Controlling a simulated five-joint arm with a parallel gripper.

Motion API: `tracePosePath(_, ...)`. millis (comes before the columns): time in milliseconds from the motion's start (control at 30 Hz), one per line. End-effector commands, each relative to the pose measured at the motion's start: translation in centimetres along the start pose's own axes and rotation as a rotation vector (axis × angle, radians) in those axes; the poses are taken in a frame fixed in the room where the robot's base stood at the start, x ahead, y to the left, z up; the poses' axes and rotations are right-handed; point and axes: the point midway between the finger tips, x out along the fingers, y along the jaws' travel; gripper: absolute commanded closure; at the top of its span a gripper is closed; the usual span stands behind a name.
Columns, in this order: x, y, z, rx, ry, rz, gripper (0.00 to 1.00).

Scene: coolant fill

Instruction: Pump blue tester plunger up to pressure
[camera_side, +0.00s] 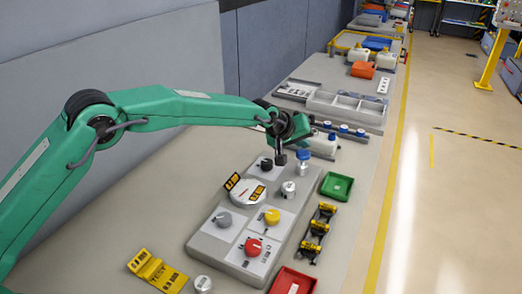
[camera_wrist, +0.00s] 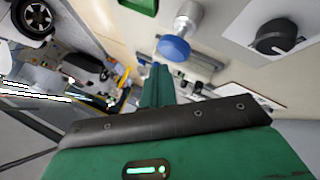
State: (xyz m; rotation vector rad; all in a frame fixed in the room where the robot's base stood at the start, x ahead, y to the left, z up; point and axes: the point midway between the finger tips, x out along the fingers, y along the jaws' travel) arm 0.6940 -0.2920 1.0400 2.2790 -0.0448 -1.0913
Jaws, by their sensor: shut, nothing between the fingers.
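The tester plunger with its blue knob (camera_side: 303,154) stands upright on a silver body at the back right of the grey panel (camera_side: 217,238) in the side view. In the wrist view, the blue knob (camera_wrist: 174,47) shows at the top centre, with its silver body (camera_wrist: 188,18) behind it. My gripper (camera_side: 281,159) is shut and empty, pointing down just left of the blue knob and close to it. I cannot tell whether they touch. In the wrist view, my green gripper (camera_wrist: 157,85) lies below the knob in the picture.
A black dial (camera_side: 266,164) sits just left of my gripper. A silver disc (camera_side: 248,194), a grey dial (camera_side: 223,219), a yellow dial (camera_side: 272,216) and a red dial (camera_side: 253,246) are nearer. A green tray (camera_side: 337,186) and a yellow-and-black rack (camera_side: 317,233) stand right of the panel.

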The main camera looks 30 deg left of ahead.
Motion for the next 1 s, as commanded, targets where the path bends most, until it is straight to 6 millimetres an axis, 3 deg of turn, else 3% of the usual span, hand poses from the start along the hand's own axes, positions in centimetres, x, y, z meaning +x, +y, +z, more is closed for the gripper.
tracePosePath(1000,0.71,-0.65,0.40,0.000,0.000,-0.001,1.00)
